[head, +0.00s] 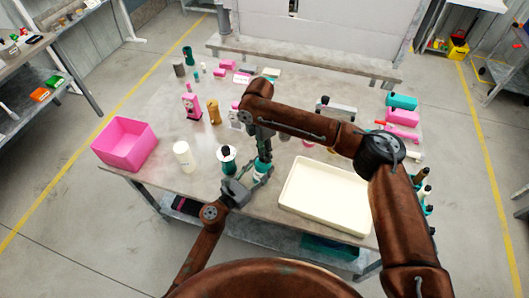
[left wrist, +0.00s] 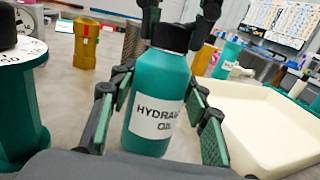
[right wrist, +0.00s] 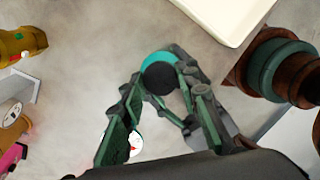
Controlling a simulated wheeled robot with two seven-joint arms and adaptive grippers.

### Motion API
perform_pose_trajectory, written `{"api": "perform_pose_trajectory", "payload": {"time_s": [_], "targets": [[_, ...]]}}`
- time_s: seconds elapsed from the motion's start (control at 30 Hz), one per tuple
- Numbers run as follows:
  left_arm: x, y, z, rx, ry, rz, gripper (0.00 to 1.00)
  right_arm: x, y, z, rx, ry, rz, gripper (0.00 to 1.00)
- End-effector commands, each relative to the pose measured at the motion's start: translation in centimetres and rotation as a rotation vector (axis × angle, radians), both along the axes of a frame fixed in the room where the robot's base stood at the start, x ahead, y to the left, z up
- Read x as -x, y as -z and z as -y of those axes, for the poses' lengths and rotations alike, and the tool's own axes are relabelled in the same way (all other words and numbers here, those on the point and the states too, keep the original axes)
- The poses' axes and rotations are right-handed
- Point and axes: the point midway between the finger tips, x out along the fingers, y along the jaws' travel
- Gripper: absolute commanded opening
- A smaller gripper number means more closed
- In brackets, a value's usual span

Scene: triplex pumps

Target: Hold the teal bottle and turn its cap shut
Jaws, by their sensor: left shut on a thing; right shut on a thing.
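The teal bottle (left wrist: 152,92), labelled as hydraulic oil, stands upright in the left wrist view with a black cap (left wrist: 170,37) on its neck. My left gripper (left wrist: 158,108) is shut around the bottle's body, with a finger on each side. My right gripper (right wrist: 158,80) comes down from above and is shut on the cap, which also shows in the right wrist view (right wrist: 160,78). In the head view the bottle (head: 262,166) is partly hidden between my left gripper (head: 256,172) and right gripper (head: 262,146). The cap's thread is hidden.
A cream tray (head: 325,222) lies right of the bottle. A teal-based round gauge (head: 227,158), a white bottle (head: 183,155) and a pink bin (head: 124,160) stand left. A pink-and-grey device (head: 192,102) and a bronze fitting (head: 214,112) stand farther back on the table.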

Motion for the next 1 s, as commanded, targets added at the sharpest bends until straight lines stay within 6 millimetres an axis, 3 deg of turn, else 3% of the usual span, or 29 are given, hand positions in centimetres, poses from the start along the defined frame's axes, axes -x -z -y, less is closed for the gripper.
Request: {"api": "perform_pose_trajectory", "payload": {"time_s": [0.2, 0.57, 0.6, 0.83, 1.0], "targets": [[0.06, 0.00, 0.08, -0.001, 0.002, 0.001, 0.09, -0.10, 0.02, -0.13, 0.033, 0.200, -0.027, 0.05], [0.08, 0.01, 0.12, -0.002, 0.003, 0.001, 0.09, -0.13, -0.03, -0.01, 0.039, 0.228, -0.030, 0.05], [0.08, 0.01, 0.12, -0.002, 0.003, 0.001, 0.09, -0.14, -0.03, -0.02, 0.039, 0.228, -0.029, 0.32], [0.06, 0.01, 0.09, -0.001, 0.002, 0.001, 0.09, -0.12, -0.02, -0.02, 0.039, 0.227, -0.030, 0.47], [0.04, 0.01, 0.07, 0.000, 0.002, 0.000, 0.09, -0.11, -0.01, -0.01, 0.039, 0.226, -0.030, 0.47]]}}
